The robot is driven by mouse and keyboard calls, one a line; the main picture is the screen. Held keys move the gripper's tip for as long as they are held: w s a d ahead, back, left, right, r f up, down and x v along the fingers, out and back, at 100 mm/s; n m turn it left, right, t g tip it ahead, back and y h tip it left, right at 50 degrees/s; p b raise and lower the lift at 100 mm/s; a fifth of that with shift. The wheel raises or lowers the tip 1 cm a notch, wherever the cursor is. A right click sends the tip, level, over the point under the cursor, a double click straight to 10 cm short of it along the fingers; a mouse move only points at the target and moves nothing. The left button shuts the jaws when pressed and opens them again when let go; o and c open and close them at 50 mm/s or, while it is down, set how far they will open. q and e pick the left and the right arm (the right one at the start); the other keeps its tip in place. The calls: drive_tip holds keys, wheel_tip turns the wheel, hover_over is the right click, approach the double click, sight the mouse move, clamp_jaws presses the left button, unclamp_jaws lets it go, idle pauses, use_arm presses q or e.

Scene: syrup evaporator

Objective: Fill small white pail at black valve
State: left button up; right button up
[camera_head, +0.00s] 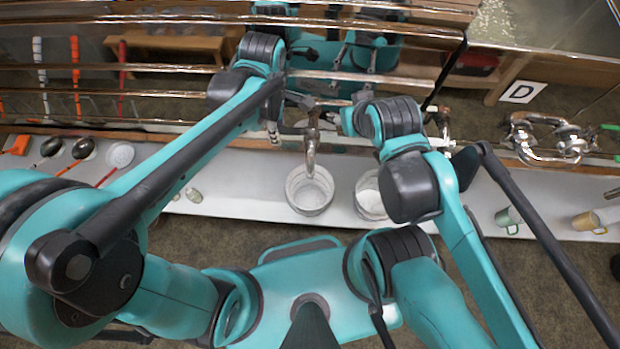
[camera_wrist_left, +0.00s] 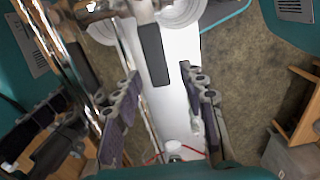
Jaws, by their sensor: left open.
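A white pail (camera_head: 310,190) stands on the pale shelf, under the curved metal spout (camera_head: 311,150) of a valve. A second white pail (camera_head: 369,197) stands just right of it, partly hidden by my right arm; I cannot tell which is the small one. My left gripper (camera_head: 283,118) is just left of the spout. In the left wrist view it (camera_wrist_left: 160,72) is open, with a black handle (camera_wrist_left: 152,52) between its fingertips and no visible grip. My right gripper (camera_head: 345,118) is right of the spout; its fingers are too unclear to read.
Ladles and a skimmer (camera_head: 120,154) lie at the left of the shelf (camera_head: 240,180). Mugs (camera_head: 586,221) stand at the right. A metal valve (camera_head: 545,140) sits near a sign with a D (camera_head: 523,92). The shiny evaporator wall runs behind the shelf.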

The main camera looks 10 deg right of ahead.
use_arm(q)
clamp_jaws()
drive_tip(key=s+n, duration=0.2)
drive_tip(key=shift+s+a+n, duration=0.1)
drive_tip(key=shift+a+n, duration=0.1)
drive_tip(key=shift+n, duration=0.2)
drive_tip(key=s+n, duration=0.2)
drive_tip(key=n, duration=0.1)
idle(0.4)
drive_tip(key=shift+s, duration=0.15)
